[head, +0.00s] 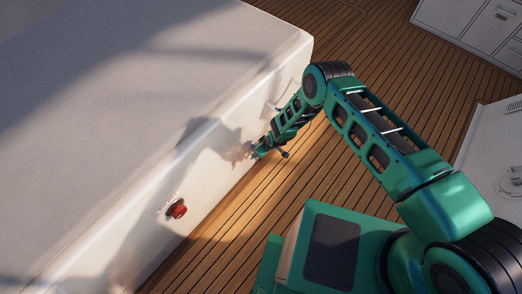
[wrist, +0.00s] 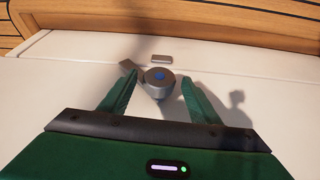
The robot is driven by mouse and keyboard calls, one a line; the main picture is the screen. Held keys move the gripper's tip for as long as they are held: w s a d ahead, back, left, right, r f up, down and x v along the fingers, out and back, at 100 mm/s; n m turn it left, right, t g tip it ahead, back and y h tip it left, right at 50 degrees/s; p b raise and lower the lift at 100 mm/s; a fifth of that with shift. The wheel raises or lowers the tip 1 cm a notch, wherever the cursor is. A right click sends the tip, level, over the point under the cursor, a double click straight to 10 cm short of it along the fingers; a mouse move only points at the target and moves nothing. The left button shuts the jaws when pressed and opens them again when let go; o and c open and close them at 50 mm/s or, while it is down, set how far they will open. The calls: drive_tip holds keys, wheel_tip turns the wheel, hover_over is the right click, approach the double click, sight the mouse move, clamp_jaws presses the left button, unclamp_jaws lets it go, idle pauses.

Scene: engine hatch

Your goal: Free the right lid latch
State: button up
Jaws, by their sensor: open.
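The latch (wrist: 157,88) is a grey round knob with a blue centre and a short grey tab at its upper left, on a white face in the wrist view. My gripper (wrist: 158,79) is open, with one green finger on each side of the knob. The tab lies by the left fingertip; I cannot tell whether they touch. A small separate grey plate (wrist: 161,58) sits just beyond the knob. In the head view my gripper (head: 256,152) is at the side of the white hatch box (head: 130,90), and the latch cannot be made out there.
A red button (head: 179,209) with a label sits on the same side of the box, nearer to me. The plank floor (head: 340,200) beside the box is clear apart from my arm and base. White cabinets (head: 475,30) stand at the upper right.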

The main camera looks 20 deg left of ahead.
drive_tip(key=shift+c, duration=0.4)
drive_tip(key=c, duration=1)
drive_tip(key=shift+s+t, duration=0.1)
drive_tip(key=shift+t, duration=0.2)
drive_tip(key=t, duration=0.2)
drive_tip(key=h, duration=0.1)
drive_tip(key=shift+s+a+f+n+t, duration=0.1)
drive_tip(key=shift+s+a+n+t, duration=0.15)
drive_tip(key=shift+s+n+t, duration=0.15)
drive_tip(key=shift+s+a+f+n+t+h, duration=0.15)
drive_tip(key=shift+n+t+h, duration=0.2)
drive_tip(key=shift+t, duration=0.8)
drive_tip(key=shift+s+d+f+n+t+h, duration=0.1)
drive_tip(key=shift+n+t+h, duration=0.25)
drive_tip(key=shift+t, duration=0.8)
drive_tip(key=o, duration=1.1)
